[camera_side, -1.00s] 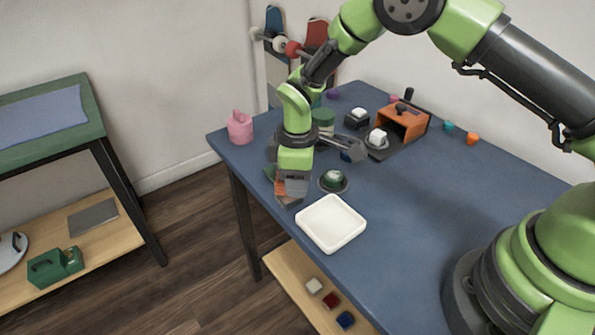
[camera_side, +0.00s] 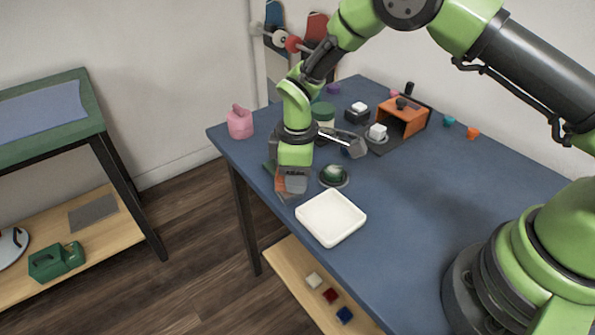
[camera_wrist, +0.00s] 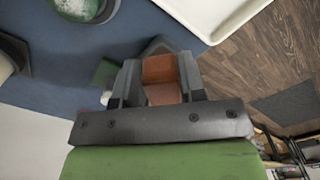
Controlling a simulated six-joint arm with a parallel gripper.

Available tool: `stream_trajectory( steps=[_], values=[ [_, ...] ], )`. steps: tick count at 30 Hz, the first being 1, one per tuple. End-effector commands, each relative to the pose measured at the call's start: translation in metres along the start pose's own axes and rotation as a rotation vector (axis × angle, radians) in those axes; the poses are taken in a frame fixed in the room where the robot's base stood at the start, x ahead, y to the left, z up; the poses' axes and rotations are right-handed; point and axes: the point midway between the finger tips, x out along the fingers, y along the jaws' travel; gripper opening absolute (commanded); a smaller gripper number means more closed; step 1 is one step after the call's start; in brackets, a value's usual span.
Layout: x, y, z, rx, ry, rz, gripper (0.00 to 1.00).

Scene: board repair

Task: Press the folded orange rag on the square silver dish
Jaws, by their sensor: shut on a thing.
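My gripper (camera_wrist: 160,82) is shut on the folded orange rag (camera_wrist: 160,70), which shows between the two fingers in the wrist view. In the side view my gripper (camera_side: 290,190) is low over the near left edge of the blue table, with a bit of orange (camera_side: 280,180) beside it. A grey, angular edge (camera_wrist: 157,46) shows just beyond the rag and may be the square silver dish. The fingers hide most of it, so I cannot tell whether the rag touches it.
A white square tray (camera_side: 331,218) stands close to the right of my gripper. A round dark dish with a green piece (camera_side: 334,174) is just behind that tray. A pink can (camera_side: 240,122) stands at the left corner. The table's right middle is clear.

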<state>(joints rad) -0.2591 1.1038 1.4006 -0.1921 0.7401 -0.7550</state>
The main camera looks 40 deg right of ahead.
Motion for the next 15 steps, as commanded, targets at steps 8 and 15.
stream_trajectory(
  steps=[8,15],
  values=[
    [0.0034,0.0001,-0.0002,0.000,0.001,0.000,0.19],
    [0.0064,0.0001,-0.0002,0.000,0.001,0.000,0.19]
  ],
)
